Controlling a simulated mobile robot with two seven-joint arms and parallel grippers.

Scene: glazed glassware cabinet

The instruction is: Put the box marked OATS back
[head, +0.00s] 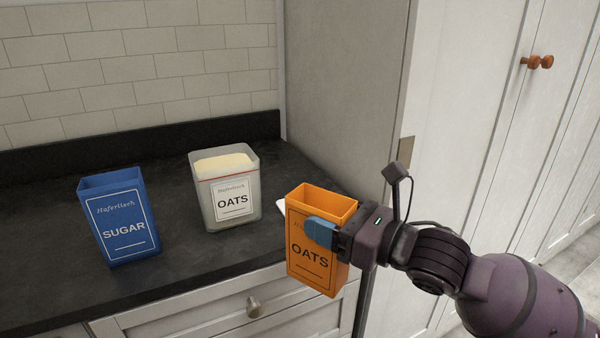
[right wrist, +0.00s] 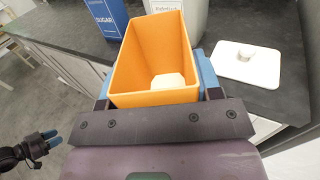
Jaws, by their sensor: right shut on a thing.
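The orange box marked OATS (head: 309,258) is upright and open at the top, held over the counter's front edge. My right gripper (head: 324,232) is shut on it from the right, with a blue finger across its front. In the right wrist view the orange box (right wrist: 150,62) shows a small pale patch at its bottom. A clear container (head: 232,215), also labelled OATS, stands on the counter, filled with pale contents. My left gripper (right wrist: 42,145) shows small at the lower left of the right wrist view; its opening is unclear.
A blue box marked SUGAR (head: 121,218) stands at the left of the dark counter (head: 185,262). A white lid with a knob (right wrist: 248,64) lies on the counter beside the clear container. A tall cabinet side (head: 345,85) bounds the counter at right.

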